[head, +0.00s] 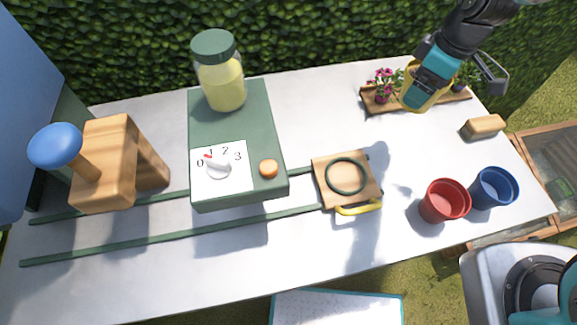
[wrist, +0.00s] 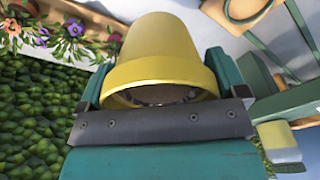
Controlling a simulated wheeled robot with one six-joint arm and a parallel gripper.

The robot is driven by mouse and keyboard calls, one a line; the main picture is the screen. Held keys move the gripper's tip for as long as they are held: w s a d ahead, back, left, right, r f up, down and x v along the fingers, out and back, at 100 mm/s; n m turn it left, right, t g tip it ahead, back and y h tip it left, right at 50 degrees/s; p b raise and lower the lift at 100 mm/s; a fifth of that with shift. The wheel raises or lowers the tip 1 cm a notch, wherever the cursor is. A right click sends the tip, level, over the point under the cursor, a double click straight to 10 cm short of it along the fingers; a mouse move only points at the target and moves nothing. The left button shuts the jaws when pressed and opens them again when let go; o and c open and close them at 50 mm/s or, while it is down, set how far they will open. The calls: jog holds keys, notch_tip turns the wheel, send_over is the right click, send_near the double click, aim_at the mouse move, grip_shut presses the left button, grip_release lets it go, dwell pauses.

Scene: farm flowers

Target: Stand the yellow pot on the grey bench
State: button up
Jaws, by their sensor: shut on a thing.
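The yellow pot (head: 413,98) is held in my gripper (head: 432,88) at the back right of the grey bench (head: 330,115). In the wrist view the yellow pot (wrist: 160,50) sits between the two teal fingers, its open rim towards the camera and its narrower base away. My gripper (wrist: 160,85) is shut on it. In the head view my gripper hides part of the pot. The pot overlaps the wooden flower tray there; I cannot tell its exact height above the bench.
A wooden tray (head: 373,107) with flowers is by the pot. A red pot (head: 444,203), a blue pot (head: 493,188) and a wooden block (head: 483,127) are at the right. A green box (head: 232,130) with a jar (head: 222,85), and a square wooden carriage (head: 330,180) on rails, are further left. The bench's front is clear.

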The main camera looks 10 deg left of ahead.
jog(key=s+a+r+n+g+b, duration=0.15)
jog(key=a+r+n+b, duration=0.3)
jog(key=n, duration=0.55)
notch_tip(320, 180, down, 20)
jog(key=shift+d+r, duration=0.1)
jog(key=shift+r, duration=0.1)
jog(key=shift+f, duration=0.1)
jog(key=o, duration=0.7)
jog(key=shift+o, duration=0.4)
